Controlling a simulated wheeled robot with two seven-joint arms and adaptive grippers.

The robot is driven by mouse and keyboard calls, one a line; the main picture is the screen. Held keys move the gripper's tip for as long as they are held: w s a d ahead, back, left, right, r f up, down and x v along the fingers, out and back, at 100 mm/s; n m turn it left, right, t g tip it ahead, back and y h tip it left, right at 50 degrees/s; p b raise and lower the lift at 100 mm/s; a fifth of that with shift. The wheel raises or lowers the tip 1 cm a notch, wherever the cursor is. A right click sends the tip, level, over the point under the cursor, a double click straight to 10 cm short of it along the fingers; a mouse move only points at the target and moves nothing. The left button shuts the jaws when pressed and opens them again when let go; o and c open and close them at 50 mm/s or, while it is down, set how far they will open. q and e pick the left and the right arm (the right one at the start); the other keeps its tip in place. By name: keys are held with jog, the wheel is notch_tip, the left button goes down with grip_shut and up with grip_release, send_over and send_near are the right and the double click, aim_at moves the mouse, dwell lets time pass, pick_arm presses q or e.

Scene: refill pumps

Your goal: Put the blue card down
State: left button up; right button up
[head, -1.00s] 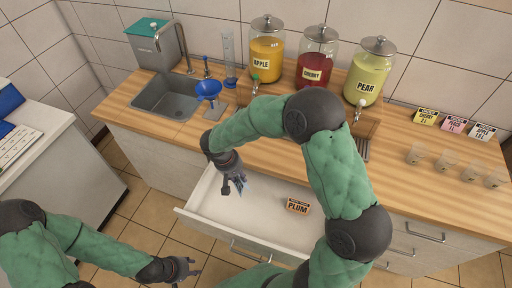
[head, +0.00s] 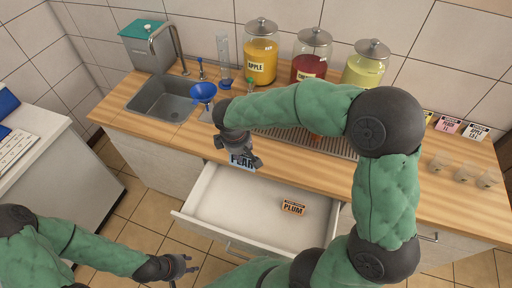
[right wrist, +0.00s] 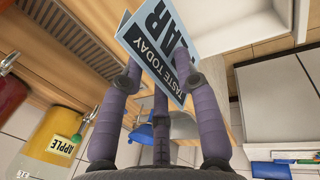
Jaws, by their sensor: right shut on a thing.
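The light blue card (head: 240,160), with dark lettering ending in "EAR", is held in my right gripper (head: 241,152). It hangs in the air over the back of the open drawer, near the counter's front edge. In the right wrist view the blue card (right wrist: 158,42) is tilted between the purple-grey fingers and reads "TASTE TODAY". My left gripper (head: 182,266) is low at the lower left, empty and apart from everything, with its fingers spread.
The open white drawer (head: 215,205) holds an orange "PLUM" card (head: 292,208). On the wooden counter stand a sink (head: 165,98), a blue funnel (head: 203,93), apple (head: 260,60), red and yellow-green dispensers, and several cards and small cups at right. My right arm hides part of the counter.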

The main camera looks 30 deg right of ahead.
jog(key=s+d, duration=0.1)
jog(key=s+d+b, duration=0.1)
jog(key=d, duration=0.1)
jog(key=shift+r+g+y, duration=0.15)
jog(key=shift+g+y, duration=0.15)
jog(key=shift+d, duration=0.25)
jog(key=w+d+f, duration=0.2)
jog(key=w+f, duration=0.2)
jog(key=w+d+f+b, duration=0.1)
jog(key=w+d+f, duration=0.1)
jog(key=w+f, duration=0.2)
jog(key=w+d+f+b, duration=0.1)
jog(key=w+d+f, duration=0.2)
jog(key=f, duration=0.2)
jog(key=shift+w, duration=0.4)
jog(key=shift+r, duration=0.1)
